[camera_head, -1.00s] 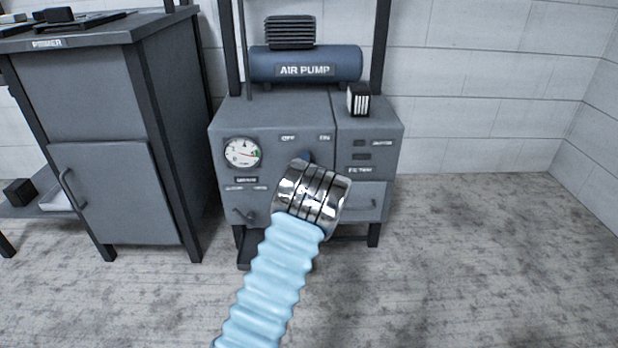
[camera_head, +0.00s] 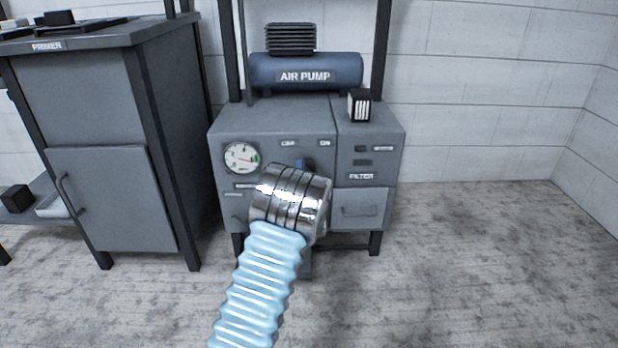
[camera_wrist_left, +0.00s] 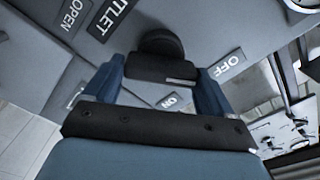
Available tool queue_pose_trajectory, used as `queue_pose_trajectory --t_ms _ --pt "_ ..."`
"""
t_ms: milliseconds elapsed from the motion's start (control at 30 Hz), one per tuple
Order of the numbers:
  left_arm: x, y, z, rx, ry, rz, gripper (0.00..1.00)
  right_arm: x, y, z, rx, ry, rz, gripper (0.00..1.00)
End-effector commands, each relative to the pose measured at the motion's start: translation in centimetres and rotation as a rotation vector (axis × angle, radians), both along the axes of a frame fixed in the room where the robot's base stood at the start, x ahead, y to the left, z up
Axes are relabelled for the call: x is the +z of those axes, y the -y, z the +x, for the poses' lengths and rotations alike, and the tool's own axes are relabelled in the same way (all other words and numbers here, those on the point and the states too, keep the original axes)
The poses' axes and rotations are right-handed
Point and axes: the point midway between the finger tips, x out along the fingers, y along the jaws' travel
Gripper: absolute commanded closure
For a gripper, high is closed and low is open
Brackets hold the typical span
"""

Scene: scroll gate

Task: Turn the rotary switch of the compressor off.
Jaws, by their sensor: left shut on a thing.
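The compressor cabinet (camera_head: 285,115) stands in the middle of the head view under a tank marked AIR PUMP (camera_head: 305,74). Its front has a round gauge (camera_head: 241,157), an OFF label (camera_head: 288,143) and an ON label (camera_head: 325,143). My left gripper (camera_head: 307,166) is at the switch below these labels, mostly hidden by my wrist. In the left wrist view, the blue fingers of my left gripper (camera_wrist_left: 160,70) are on either side of the dark rotary switch (camera_wrist_left: 158,66), shut on it. A pale mark shows on the switch's right part, towards the OFF label (camera_wrist_left: 230,66). My right gripper is not in view.
A grey cabinet (camera_head: 110,195) with a door handle stands to the left. A black, white-striped block (camera_head: 358,105) sits on the compressor's top right, above a section marked FILTER (camera_head: 361,176) and a drawer (camera_head: 360,208). The floor at right is clear.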

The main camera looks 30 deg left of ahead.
Motion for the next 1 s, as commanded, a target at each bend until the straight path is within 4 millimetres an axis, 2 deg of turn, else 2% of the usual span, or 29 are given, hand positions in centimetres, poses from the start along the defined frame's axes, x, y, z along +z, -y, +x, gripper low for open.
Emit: queue_pose_trajectory --t_ms 133,167,233,267,500,633,1000 --pt "-0.2 0.1 0.0 0.0 -0.003 -0.004 0.46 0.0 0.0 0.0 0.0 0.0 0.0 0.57" --pt "-0.2 0.1 0.0 0.0 -0.003 -0.004 0.12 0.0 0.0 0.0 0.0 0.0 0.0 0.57" --pt "-0.2 0.0 0.0 0.001 -0.003 -0.004 0.02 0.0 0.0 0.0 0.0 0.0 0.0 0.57" --pt "-0.2 0.0 0.0 0.001 -0.003 -0.004 0.0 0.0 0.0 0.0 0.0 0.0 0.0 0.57" --pt "0.0 0.1 -0.1 0.0 -0.001 -0.002 0.0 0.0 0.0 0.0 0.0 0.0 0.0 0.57" --pt "0.0 0.9 -1.2 0.0 -0.003 -0.003 0.0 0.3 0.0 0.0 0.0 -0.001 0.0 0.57" --pt "0.0 5.4 -8.6 -0.001 -0.004 -0.004 0.0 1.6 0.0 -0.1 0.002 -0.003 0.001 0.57"
